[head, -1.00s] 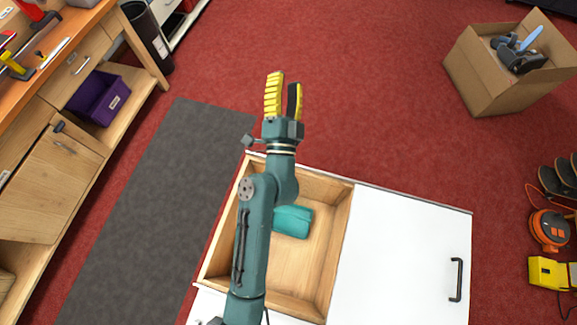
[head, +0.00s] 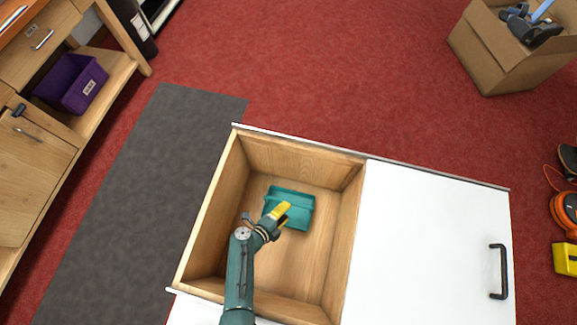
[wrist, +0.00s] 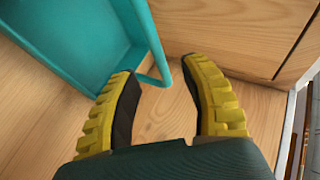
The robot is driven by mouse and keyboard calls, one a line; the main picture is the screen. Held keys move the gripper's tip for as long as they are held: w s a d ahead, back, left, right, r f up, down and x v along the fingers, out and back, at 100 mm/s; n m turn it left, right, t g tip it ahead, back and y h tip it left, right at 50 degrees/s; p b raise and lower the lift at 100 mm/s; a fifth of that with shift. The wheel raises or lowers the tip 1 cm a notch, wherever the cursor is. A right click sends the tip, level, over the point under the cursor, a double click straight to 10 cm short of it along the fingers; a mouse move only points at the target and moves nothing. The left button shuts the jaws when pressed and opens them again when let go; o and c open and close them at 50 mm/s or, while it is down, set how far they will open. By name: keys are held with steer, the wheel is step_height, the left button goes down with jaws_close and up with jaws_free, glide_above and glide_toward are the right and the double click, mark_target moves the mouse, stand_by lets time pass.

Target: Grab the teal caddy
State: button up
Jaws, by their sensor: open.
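The teal caddy (head: 300,205) sits on the floor of an open-topped wooden compartment (head: 203,220), near its far side. In the wrist view the caddy (wrist: 70,38) fills the upper left, with a thin teal bar at its right side. My gripper (head: 284,209) is down in the compartment at the caddy, and its yellow fingers cover part of it in the head view. In the wrist view my gripper (wrist: 157,68) is open, and the teal bar's bent end shows between the fingertips. I cannot tell how deep the bar sits between them.
The compartment's wooden walls surround the gripper, with one wall (wrist: 245,35) close on the right in the wrist view. A white panel with a black handle (head: 498,270) lies to the right. A purple bin (head: 72,85) and a cardboard box (head: 490,60) stand farther off.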

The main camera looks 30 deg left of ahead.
mark_target(291, 202)
steer(key=w+f+b, duration=0.1)
steer(key=w+b, duration=0.1)
steer(key=w+f+b, duration=0.2)
steer(key=shift+a+f, duration=0.15)
steer(key=shift+f, duration=0.05)
steer(key=shift+w, duration=0.35)
steer(key=shift+r, duration=0.1)
steer(key=shift+c, duration=0.3)
jaws_close()
